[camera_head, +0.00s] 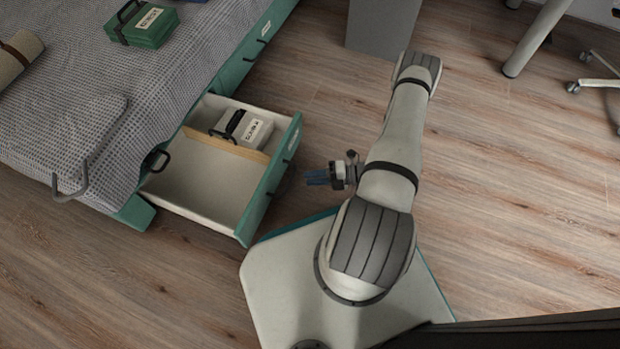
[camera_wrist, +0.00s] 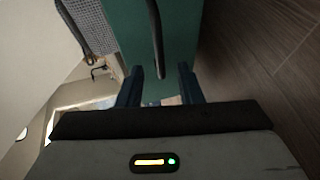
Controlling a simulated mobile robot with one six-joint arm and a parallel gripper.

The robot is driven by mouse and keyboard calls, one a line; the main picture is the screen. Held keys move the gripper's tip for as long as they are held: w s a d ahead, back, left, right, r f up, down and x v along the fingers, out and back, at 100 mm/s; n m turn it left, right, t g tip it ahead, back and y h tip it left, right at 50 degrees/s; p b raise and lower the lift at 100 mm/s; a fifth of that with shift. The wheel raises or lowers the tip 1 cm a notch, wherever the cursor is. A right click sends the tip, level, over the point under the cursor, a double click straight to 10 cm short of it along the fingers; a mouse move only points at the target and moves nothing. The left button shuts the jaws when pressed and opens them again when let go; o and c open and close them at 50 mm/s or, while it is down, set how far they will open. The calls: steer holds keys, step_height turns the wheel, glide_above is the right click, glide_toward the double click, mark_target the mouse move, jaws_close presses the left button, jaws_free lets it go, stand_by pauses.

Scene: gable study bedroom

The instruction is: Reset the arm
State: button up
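My gripper (camera_head: 318,178) is to the right of the open drawer's front, above the floor, with its blue fingers pointing left toward the drawer. My arm stretches from the base up the picture and bends back to the gripper.
The open drawer (camera_head: 248,212) under the bed holds a white labelled box (camera_head: 243,128) behind a divider; its front part is empty. A green case (camera_head: 143,24) lies on the grey bedcover (camera_head: 160,75). A grey cabinet (camera_head: 380,25) stands behind my arm.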

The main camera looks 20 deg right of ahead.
steer(key=shift+a, duration=0.1)
steer(key=w+a+r+n+g+h+p, duration=0.1)
steer(key=w+r+n+g+h+p, duration=0.2)
steer(key=r+n+p, duration=1.4)
steer(key=a+r+n+g+h+p, duration=0.15)
steer(key=r+n+g+h, duration=0.35)
steer(key=r, duration=2.5)
steer(key=s+r+n+t+h+p, duration=0.1)
steer(key=s+r+n+p, duration=0.3)
steer(key=r, duration=1)
steer(key=s+a+r+n+t+h+p, duration=0.1)
steer(key=s+r+n+t+h+p, duration=0.1)
steer(key=r+n+p, duration=0.6)
steer(key=s+a+r+n+t+h+p, duration=0.1)
steer(key=s+r+n+h+p, duration=0.3)
steer(key=r, duration=1.5)
steer(key=s+n+p, duration=0.1)
steer(key=n+p, duration=0.2)
steer(key=p, duration=0.2)
steer(key=shift+s+a+r+t, duration=0.2)
steer(key=shift+s+r+t, duration=0.1)
steer(key=shift+s+t, duration=0.1)
